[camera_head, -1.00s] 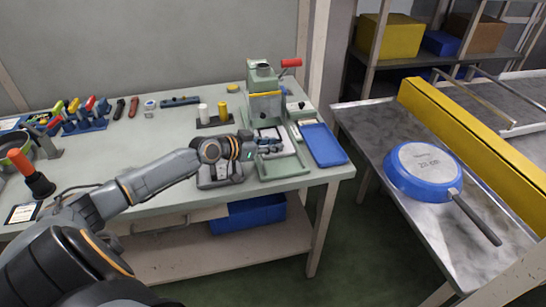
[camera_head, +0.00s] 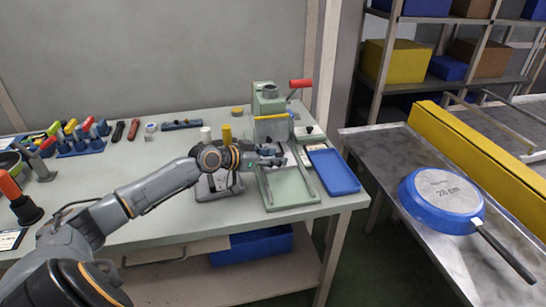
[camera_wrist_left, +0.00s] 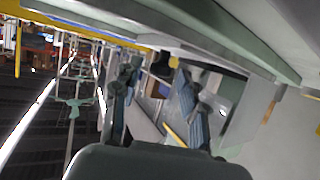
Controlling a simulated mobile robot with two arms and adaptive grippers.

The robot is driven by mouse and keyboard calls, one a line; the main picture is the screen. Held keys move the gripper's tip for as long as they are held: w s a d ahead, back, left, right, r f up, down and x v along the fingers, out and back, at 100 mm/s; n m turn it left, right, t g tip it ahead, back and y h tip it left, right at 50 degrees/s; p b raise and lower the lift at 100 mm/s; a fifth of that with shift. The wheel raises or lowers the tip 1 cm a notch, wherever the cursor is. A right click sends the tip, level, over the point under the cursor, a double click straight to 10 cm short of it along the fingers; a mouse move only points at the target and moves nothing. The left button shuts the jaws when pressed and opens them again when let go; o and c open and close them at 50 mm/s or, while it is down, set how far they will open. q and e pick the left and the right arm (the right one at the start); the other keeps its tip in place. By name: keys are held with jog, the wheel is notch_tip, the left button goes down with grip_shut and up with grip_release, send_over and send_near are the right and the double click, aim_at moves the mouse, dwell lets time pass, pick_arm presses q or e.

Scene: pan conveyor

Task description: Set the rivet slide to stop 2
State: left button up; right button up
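A green rivet press (camera_head: 270,101) with a red-handled lever stands at the back right of the bench. In front of it lies its green base frame (camera_head: 291,202). A narrow rail with a small black knob (camera_head: 310,129) runs along the press's right side; I take this for the rivet slide, but its stop marks are too small to read. My left gripper (camera_head: 277,161) is over the back part of the base frame, left of the rail, and hides part of it. In the left wrist view its two fingers (camera_wrist_left: 157,103) stand apart with nothing between them. My right gripper is out of view.
A blue tray (camera_head: 333,172) lies right of the press. A grey device (camera_head: 218,190) sits under my left forearm. White and yellow cylinders (camera_head: 227,133) stand behind the arm. A blue pan (camera_head: 440,201) lies on the metal table at right, beside a yellow rail (camera_head: 480,150).

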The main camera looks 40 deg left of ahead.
pick_arm(q)
jog(key=shift+s+a+r, duration=0.1)
jog(key=shift+s+a, duration=0.15)
jog(key=shift+s, duration=0.15)
jog(key=v, duration=0.6)
jog(key=shift+s+r, duration=0.1)
jog(key=shift+s, duration=0.3)
jog(key=shift+r+v, duration=0.2)
jog(key=shift+v, duration=1.95)
jog(key=shift+w, duration=0.1)
